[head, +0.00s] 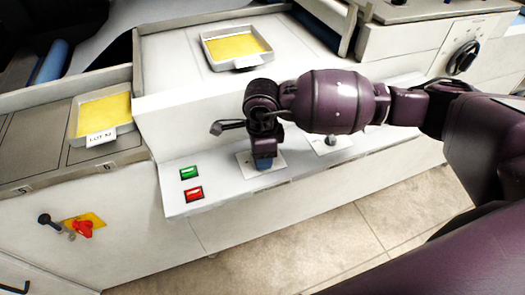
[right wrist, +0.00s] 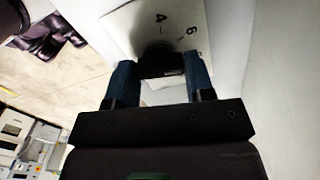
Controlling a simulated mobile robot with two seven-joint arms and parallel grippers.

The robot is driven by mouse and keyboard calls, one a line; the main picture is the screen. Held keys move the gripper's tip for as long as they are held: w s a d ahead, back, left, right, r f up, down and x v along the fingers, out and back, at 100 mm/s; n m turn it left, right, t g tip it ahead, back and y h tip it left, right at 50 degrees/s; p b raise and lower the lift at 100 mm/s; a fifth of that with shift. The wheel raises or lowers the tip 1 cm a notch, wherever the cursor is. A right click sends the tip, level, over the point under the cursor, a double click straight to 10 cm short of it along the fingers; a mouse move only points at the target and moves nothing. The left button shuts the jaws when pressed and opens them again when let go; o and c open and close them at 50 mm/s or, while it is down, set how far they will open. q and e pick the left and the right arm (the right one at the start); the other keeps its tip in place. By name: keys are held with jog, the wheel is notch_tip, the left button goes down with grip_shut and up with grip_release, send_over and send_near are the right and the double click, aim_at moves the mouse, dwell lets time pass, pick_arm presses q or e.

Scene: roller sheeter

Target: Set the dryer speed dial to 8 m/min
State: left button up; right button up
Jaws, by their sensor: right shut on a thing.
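My right gripper (head: 263,163) points down at the sloped white control panel (head: 225,178), over a pale dial plate (head: 244,158). In the right wrist view, its two blue fingers stand on either side of a dark dial knob (right wrist: 160,62) and are shut on it. The dial plate (right wrist: 125,20) also shows there, with the marks 4 and 6 readable. The other marks and the pointer are hidden or too dark to tell, so I cannot read the setting. My left gripper is in neither view.
A second small knob (head: 331,140) sits on the panel to the right. Green (head: 189,173) and red (head: 194,193) buttons are at left. Trays of yellow sheet (head: 254,63) (head: 124,128) rest above and left.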

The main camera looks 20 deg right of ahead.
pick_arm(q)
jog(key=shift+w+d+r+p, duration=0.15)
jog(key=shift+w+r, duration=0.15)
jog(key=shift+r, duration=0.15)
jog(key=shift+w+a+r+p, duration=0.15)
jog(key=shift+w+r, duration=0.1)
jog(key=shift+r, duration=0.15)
pick_arm(e)
jog(key=shift+m, duration=1)
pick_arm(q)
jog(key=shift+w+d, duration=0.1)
pick_arm(e)
jog(key=o, duration=0.9)
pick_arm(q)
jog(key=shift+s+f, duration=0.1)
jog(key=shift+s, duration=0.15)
pick_arm(e)
jog(key=shift+r, duration=0.15)
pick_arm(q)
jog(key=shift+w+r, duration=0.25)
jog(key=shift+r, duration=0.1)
pick_arm(e)
notch_tip(320, 180, up, 10)
jog(key=shift+r, duration=0.25)
